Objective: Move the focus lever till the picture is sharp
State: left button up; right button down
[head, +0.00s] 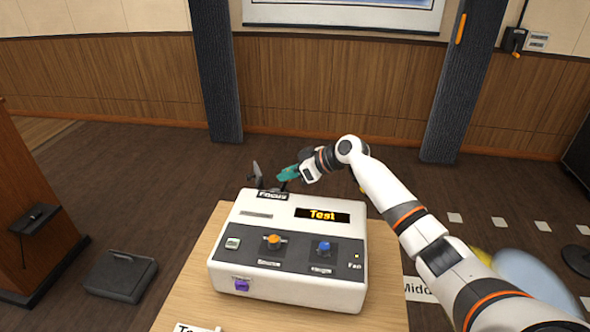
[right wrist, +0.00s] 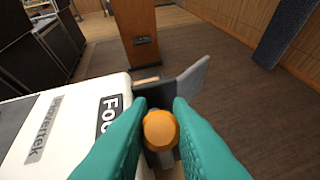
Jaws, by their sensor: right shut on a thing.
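The projector (head: 290,292) is a white box with a "Focus" label (head: 272,196) at its far edge and a lit "Test" display (head: 322,215). The focus lever's round orange knob (right wrist: 161,130) sits between the teal fingers of my right gripper (right wrist: 158,115), which is shut on it. In the head view my right gripper (head: 287,175) is behind the projector's far edge, and its fingers hide the knob there. Only the bottom of the projection screen (head: 340,25) shows, so I cannot tell how sharp the picture is. My left gripper is out of view.
The projector stands on a wooden table (head: 200,270). Its front panel has an orange knob (head: 273,240), a blue knob (head: 323,248) and a purple part (head: 242,285). A grey flap (right wrist: 190,80) stands close beyond my right fingers. A dark case (head: 120,276) lies on the floor at left.

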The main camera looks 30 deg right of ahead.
jog(key=shift+w+a, duration=0.1)
jog(key=shift+a, duration=0.05)
jog(key=c, duration=1.3)
grip_release()
jog(key=shift+b+v, duration=0.95)
jog(key=shift+v, duration=5.15)
jog(key=shift+w+r, duration=0.1)
jog(key=shift+w, duration=0.05)
